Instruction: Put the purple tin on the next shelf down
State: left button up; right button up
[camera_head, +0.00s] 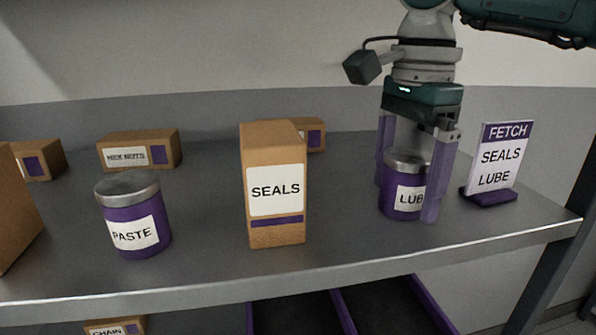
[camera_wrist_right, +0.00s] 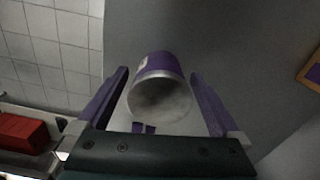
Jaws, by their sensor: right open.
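A purple tin with a grey lid and a label reading "LUB", its end hidden by a finger (camera_head: 393,206), stands upright on the upper shelf (camera_head: 200,275) at the right. My right gripper (camera_head: 406,202) points down over it, open, with one finger on each side of the tin. In the right wrist view the tin (camera_wrist_right: 158,88) lies between the two spread fingers (camera_wrist_right: 158,100), with gaps visible at both sides. A second purple tin, labelled "PASTE" (camera_head: 133,215), stands upright at the left. My left gripper is not in view.
A tall SEALS box (camera_head: 275,190) stands between the tins. A FETCH sign reading SEALS, LUBE (camera_head: 502,155) stands just right of my gripper. More boxes (camera_head: 140,150) sit behind. Below are dark purple-edged trays (camera_head: 342,312) and a CHAIN box (camera_head: 115,326).

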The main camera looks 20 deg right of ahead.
aim_at(410, 154)
jog(key=shift+r, duration=0.15)
notch_tip(410, 154, up, 12)
jog(key=shift+r+b, duration=0.1)
jog(key=shift+b, duration=0.4)
